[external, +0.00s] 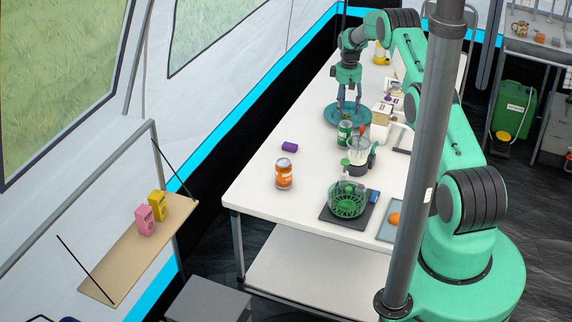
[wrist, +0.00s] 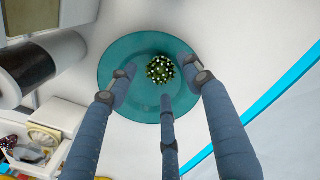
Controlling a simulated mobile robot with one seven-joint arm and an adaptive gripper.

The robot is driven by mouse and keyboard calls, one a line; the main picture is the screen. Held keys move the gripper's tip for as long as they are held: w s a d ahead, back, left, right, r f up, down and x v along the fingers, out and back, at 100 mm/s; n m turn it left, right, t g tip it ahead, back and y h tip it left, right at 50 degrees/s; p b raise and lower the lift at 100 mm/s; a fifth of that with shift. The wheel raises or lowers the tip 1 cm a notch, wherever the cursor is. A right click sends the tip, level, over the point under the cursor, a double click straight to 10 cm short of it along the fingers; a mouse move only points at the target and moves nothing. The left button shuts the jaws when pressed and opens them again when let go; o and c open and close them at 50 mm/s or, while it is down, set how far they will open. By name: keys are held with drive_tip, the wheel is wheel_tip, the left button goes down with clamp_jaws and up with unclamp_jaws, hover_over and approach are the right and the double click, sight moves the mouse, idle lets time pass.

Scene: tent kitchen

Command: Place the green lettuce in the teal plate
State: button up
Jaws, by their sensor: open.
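The teal plate (external: 328,118) lies on the white table below my gripper (external: 349,101). It also shows in the wrist view (wrist: 112,62). In the wrist view a small, round green lettuce (wrist: 160,70) with pale specks lies over the middle of the plate and appears to rest in it. My gripper's fingers are spread apart around the lettuce with visible gaps, and none is seen touching it. In the external view the lettuce cannot be made out behind the fingers.
A green can (external: 345,134) and a blender (external: 359,152) stand just in front of the plate. A cream box (external: 380,122) is to its right. An orange jar (external: 284,174) and a purple item (external: 290,146) are nearer the front. The table's left edge is close to the tent wall.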

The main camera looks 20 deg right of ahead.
sight(346, 116)
wheel_tip(346, 116, up, 9)
drive_tip(key=shift+r, duration=0.15)
idle(0.4)
idle(0.5)
